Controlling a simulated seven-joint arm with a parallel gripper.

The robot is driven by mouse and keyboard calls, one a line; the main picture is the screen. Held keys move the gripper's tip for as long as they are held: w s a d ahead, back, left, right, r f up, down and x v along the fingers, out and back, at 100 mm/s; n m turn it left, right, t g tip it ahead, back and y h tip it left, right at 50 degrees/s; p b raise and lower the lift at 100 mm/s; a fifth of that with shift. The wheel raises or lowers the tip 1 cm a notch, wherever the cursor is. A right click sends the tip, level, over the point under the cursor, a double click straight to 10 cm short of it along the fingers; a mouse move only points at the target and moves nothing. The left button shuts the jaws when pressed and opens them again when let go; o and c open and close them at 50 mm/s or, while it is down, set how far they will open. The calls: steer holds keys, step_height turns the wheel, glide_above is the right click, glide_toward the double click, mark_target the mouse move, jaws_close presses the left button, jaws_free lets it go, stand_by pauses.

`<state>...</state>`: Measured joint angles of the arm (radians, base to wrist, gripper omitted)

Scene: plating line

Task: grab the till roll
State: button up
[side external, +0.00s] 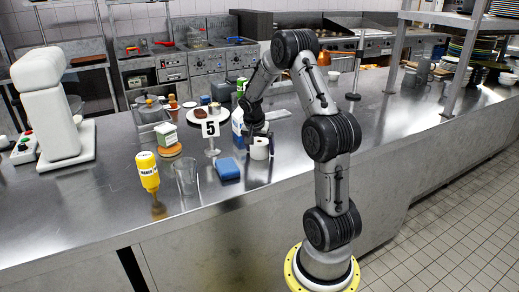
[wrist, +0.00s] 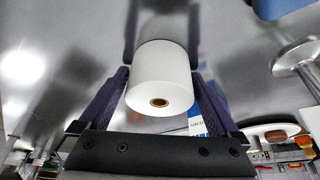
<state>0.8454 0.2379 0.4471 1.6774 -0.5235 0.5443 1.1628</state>
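The till roll (side external: 259,152) is a white paper cylinder standing upright on the steel counter, near its front edge. In the wrist view the till roll (wrist: 160,78) shows its end with a brown core hole. My gripper (side external: 257,133) is lowered over it from above, and its dark fingers (wrist: 160,70) lie on either side of the roll. They are very close to its sides. I cannot tell whether they touch or press on it. In the side view the fingers are partly hidden behind the roll and my arm.
A blue sponge-like block (side external: 228,169) and a clear glass (side external: 186,177) stand left of the roll. A white round stand with a number 5 sign (side external: 210,129) and a blue-white carton (side external: 238,122) are close behind. A yellow bottle (side external: 148,171) stands further left.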

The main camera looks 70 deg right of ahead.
steer(key=c, duration=1.1)
steer(key=shift+r, duration=0.1)
